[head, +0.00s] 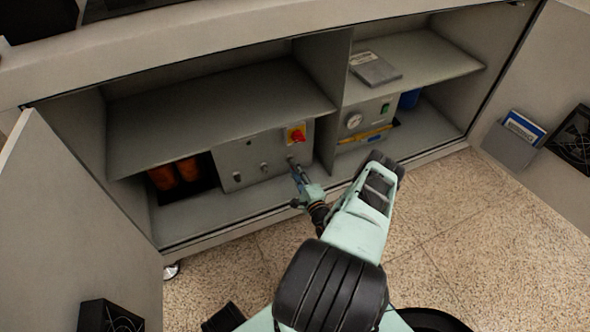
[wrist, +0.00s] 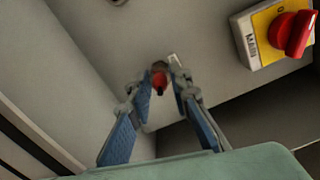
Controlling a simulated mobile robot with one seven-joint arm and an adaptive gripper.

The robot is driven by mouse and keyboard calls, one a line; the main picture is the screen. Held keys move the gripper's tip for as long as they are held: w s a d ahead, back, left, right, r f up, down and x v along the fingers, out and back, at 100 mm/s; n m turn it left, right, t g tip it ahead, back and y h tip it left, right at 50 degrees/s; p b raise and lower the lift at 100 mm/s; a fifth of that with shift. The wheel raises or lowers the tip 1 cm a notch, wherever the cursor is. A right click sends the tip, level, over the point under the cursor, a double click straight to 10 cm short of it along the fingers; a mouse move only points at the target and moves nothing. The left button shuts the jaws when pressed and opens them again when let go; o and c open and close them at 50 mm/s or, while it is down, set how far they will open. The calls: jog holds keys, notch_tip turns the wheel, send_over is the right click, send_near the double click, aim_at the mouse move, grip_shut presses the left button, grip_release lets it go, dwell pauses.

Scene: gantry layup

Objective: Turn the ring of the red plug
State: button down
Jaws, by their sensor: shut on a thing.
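The red plug (wrist: 159,80) shows in the wrist view between the fingertips of my gripper (wrist: 160,90), close to the face of a grey box. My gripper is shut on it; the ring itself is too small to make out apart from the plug. In the head view my gripper (head: 298,172) reaches the lower right of the grey control box (head: 238,165) inside the open cabinet. The plug is hidden there behind the fingers.
A red rotary switch on a yellow plate (head: 296,135) sits above my gripper; it also shows in the wrist view (wrist: 292,34). Orange cylinders (head: 175,174) stand left of the box. A divider and a gauge unit (head: 354,121) are to the right. A shelf (head: 220,110) lies overhead.

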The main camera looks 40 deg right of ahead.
jog(key=shift+m, duration=0.6)
jog(key=shift+a, duration=0.1)
jog(key=c, duration=1.7)
grip_release()
jog(key=shift+c, duration=0.2)
